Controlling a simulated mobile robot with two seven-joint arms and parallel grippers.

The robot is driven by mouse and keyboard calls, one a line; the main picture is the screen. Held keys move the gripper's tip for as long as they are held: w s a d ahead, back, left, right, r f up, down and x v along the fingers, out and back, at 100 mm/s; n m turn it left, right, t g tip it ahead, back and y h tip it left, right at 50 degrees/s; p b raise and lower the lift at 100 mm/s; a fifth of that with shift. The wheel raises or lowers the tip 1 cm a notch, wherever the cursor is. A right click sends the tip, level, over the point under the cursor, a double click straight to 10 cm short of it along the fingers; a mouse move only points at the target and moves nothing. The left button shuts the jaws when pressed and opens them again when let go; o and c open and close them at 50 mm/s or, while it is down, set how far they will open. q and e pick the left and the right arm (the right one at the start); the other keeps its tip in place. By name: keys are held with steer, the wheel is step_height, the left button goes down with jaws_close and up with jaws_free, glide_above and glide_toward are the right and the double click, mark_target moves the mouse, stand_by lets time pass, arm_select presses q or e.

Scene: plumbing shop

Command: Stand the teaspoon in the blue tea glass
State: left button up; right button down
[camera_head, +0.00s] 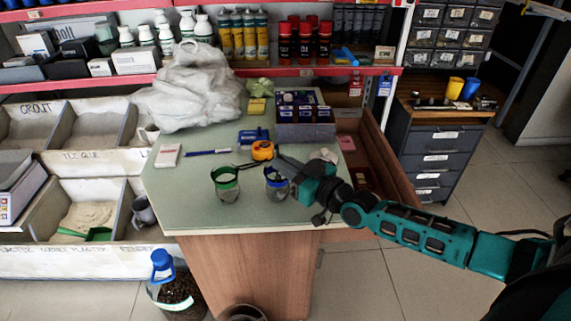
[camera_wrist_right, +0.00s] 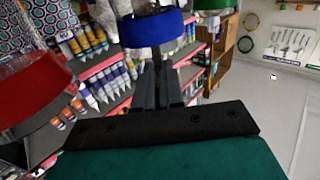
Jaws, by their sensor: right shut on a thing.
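The blue tea glass (camera_head: 276,187) stands near the front edge of the green counter, a clear glass with a blue band. My right gripper (camera_head: 283,161) is at its upper right side. In the right wrist view the blue band (camera_wrist_right: 153,28) lies just beyond my fingers (camera_wrist_right: 161,68). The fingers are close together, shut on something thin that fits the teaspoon. The teaspoon itself does not show clearly; the fingers and the glass hide most of it. I cannot tell whether any of it is inside the glass. My left gripper is not in view.
A green-banded glass (camera_head: 226,187) stands left of the blue one. An orange tape measure (camera_head: 262,150) lies close behind. A red object (camera_wrist_right: 35,88) is near at left in the wrist view. A white bag (camera_head: 190,90) fills the back left. The counter's front left is clear.

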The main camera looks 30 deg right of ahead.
steer(key=c, duration=1.2)
jaws_free()
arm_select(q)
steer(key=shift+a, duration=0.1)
arm_select(e)
steer(key=shift+o, duration=0.2)
arm_select(q)
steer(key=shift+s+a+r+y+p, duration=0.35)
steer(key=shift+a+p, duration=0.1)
steer(key=shift+p, duration=0.55)
arm_select(e)
steer(key=v, duration=1.3)
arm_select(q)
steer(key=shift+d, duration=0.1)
arm_select(e)
steer(key=shift+a, duration=0.1)
arm_select(q)
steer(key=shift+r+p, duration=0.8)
steer(key=shift+p, duration=0.05)
arm_select(e)
steer(key=s+a+f+g+h, duration=0.2)
steer(key=s+a+f+g, duration=0.1)
steer(key=a+f, duration=0.3)
steer(key=s+a+f+m+g+h, duration=0.1)
steer(key=s+a+f+g+h, duration=0.1)
steer(key=s+a+f, duration=0.3)
steer(key=a+f+g, duration=0.1)
steer(key=a, duration=0.1)
steer(key=shift+s+a, duration=0.35)
steer(key=shift+a, duration=0.05)
